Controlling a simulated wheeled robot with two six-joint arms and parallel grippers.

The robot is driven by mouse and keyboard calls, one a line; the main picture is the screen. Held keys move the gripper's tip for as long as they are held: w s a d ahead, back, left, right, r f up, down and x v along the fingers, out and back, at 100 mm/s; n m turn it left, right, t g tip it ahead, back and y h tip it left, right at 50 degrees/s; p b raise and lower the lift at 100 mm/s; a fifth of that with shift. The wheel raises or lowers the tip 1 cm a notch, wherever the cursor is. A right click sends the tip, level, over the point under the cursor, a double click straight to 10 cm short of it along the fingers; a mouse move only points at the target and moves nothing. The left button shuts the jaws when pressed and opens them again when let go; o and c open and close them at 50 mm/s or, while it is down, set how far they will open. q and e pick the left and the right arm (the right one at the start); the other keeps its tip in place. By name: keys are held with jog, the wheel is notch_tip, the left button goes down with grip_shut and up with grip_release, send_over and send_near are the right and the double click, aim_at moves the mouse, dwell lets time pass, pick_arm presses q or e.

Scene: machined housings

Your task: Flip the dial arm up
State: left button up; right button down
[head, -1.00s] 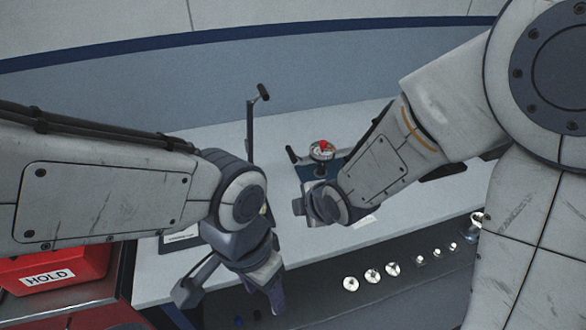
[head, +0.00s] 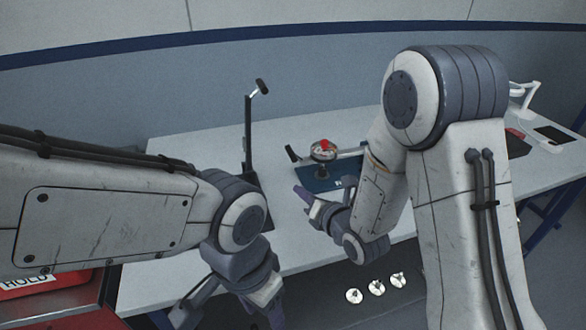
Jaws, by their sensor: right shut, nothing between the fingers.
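A small round dial (head: 323,151) with a red part on it stands on a dark blue plate (head: 345,175) on the white table. A dark lever-like arm (head: 293,154) sticks out to its left, with its tip tilted up. My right gripper (head: 305,195) is in front of the plate, pointing left, apart from the dial. It is shut and empty. My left gripper (head: 232,312) hangs low in front of the table's front edge, its fingers spread and empty, its tips close to the picture's bottom edge.
A dark upright post (head: 248,130) with an angled head stands left of the dial. A red bin marked HOLD (head: 25,283) is at lower left. Several metal parts (head: 376,287) lie below the table edge. A tablet-like dark panel (head: 552,135) lies at far right.

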jog(key=p+x, duration=0.2)
jog(key=x, duration=0.7)
jog(key=shift+w+a, duration=0.1)
jog(key=shift+w+d+r+p, duration=0.25)
jog(key=shift+d+r+p, duration=0.25)
jog(key=shift+r, duration=0.3)
jog(key=shift+w+d+r+p, duration=0.25)
jog(key=shift+d+r+p, duration=0.25)
jog(key=shift+r, duration=0.25)
jog(key=shift+a, duration=0.1)
